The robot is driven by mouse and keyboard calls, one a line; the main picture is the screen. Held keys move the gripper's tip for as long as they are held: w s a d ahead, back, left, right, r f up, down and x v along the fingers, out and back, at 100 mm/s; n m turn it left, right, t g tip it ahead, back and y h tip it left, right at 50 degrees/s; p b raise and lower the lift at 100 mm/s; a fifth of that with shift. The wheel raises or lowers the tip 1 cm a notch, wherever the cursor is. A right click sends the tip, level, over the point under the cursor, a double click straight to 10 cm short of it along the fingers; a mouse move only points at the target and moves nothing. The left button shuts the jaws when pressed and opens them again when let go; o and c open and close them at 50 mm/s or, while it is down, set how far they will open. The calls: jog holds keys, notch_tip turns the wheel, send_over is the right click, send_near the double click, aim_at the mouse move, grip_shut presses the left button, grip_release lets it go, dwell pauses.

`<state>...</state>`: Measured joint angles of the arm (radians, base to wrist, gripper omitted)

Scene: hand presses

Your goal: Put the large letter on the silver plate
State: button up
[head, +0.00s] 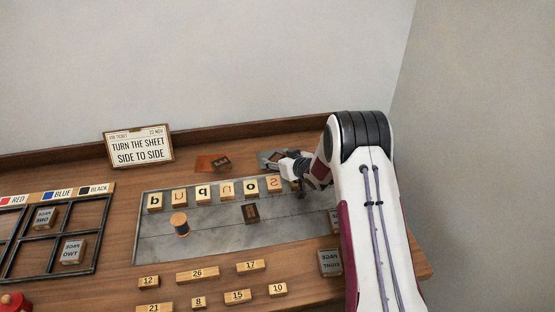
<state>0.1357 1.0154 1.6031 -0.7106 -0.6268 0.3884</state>
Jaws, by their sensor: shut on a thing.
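A grey, silver-looking plate (264,155) lies at the back of the table, partly hidden by my gripper. Pale letter tiles stand in a row on the grey slab (160,245). A dark block (251,213) lies on the slab in front of the row.
A wooden spool (180,224) stands on the slab. Numbered blocks (198,274) lie along the front. A dark compartment frame (99,235) is at left, and a sign (139,146) leans at the back. Larger blocks (330,262) sit beside my arm at right.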

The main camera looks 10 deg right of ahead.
jog(key=shift+f, duration=0.15)
jog(key=o, duration=1)
jog(key=shift+o, duration=0.2)
jog(key=shift+r, duration=0.2)
jog(key=shift+v, duration=6)
